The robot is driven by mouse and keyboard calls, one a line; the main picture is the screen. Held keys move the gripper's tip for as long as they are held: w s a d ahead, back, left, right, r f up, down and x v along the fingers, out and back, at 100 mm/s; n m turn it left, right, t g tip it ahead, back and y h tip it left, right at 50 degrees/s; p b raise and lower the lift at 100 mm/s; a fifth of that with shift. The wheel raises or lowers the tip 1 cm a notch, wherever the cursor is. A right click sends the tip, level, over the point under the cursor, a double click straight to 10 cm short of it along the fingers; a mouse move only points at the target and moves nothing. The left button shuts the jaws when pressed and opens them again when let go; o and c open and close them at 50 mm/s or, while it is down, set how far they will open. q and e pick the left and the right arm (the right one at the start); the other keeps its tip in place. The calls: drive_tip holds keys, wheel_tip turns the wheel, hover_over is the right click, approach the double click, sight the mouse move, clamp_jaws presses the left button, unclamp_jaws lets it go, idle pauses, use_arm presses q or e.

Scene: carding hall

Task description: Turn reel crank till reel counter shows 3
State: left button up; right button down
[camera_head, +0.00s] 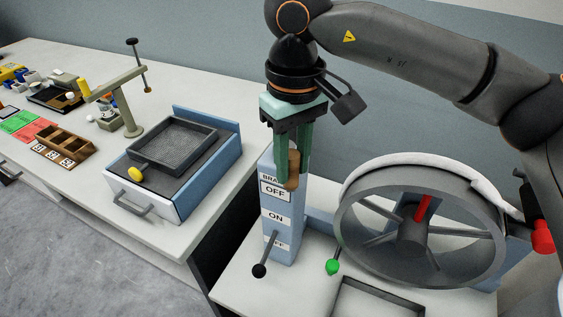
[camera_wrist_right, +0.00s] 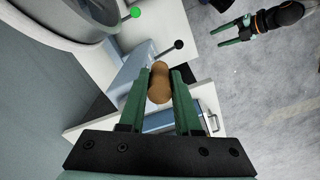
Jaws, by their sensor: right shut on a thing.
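My right gripper (camera_head: 293,182) points down in front of the blue post and is shut on a brown wooden grip (camera_head: 293,165). The grip also shows between the green fingers in the right wrist view (camera_wrist_right: 160,85). Whether it belongs to the crank cannot be told, as its attachment is hidden. The grey spoked reel (camera_head: 350,235) stands to the right, with a white band over its rim and a red piece among the spokes. No reel counter can be made out. My left gripper (camera_wrist_right: 232,34) shows in the right wrist view, apparently open and empty, above the floor.
The blue post (camera_head: 279,232) carries BRAKE, OFF and ON labels. A black-knobbed lever (camera_head: 260,270) and a green knob (camera_head: 332,267) stand low beside it. A blue drawer unit (camera_head: 205,168) with a mesh tray sits left. Grey floor (camera_head: 90,245) is clear.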

drive_tip(key=shift+w+d, duration=0.3)
drive_tip(key=shift+d, duration=0.55)
drive_tip(key=shift+r, duration=0.1)
drive_tip(key=c, duration=0.6)
unclamp_jaws()
wheel_tip(320, 180, up, 12)
drive_tip(key=shift+r+p, duration=0.2)
drive_tip(key=shift+p, duration=0.25)
